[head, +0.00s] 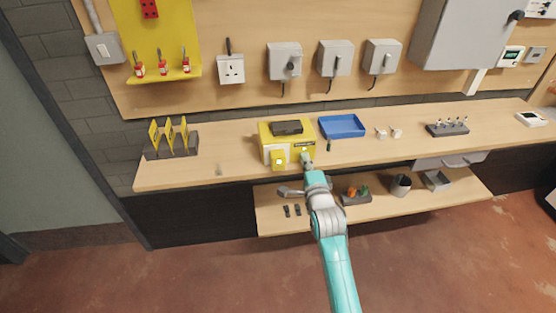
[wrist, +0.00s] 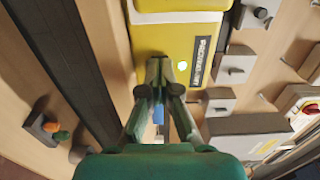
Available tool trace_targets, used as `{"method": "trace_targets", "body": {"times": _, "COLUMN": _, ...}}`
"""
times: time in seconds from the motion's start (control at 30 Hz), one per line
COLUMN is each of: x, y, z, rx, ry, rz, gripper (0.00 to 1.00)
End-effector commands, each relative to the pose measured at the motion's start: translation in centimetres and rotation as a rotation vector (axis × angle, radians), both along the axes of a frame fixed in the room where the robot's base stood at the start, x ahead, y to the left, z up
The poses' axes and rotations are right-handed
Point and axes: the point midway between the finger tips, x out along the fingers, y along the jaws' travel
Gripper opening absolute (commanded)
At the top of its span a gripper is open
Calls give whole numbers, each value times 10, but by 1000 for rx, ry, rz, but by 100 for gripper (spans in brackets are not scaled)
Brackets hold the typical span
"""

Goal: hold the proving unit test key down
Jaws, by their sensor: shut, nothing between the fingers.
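The yellow proving unit (head: 266,143) stands near the front edge of the bench, with a dark device (head: 287,128) on top. In the wrist view its yellow face (wrist: 160,40) fills the upper middle, with a dark lettered label (wrist: 203,61) and a small pale round spot (wrist: 182,66). My gripper (head: 306,160) is at the right end of the unit's front. In the wrist view my gripper (wrist: 163,72) has its fingers together and empty, the tips overlapping the yellow face beside the pale spot. I cannot tell whether they touch it. The test key is not clearly distinguishable.
A blue tray (head: 342,127) lies right of the unit. Yellow signs (head: 169,134) stand in a dark holder at left. A lower shelf (head: 270,222) holds small parts. The bench left of the unit is mostly clear.

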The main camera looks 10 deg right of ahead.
Motion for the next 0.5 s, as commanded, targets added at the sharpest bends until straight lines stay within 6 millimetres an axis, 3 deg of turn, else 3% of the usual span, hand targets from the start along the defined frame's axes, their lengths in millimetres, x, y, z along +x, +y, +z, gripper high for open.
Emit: {"method": "trace_targets", "body": {"times": 0.5, "x": -26, "y": 0, "z": 0, "rx": 0, "ry": 0, "rz": 0, "gripper": 0}}
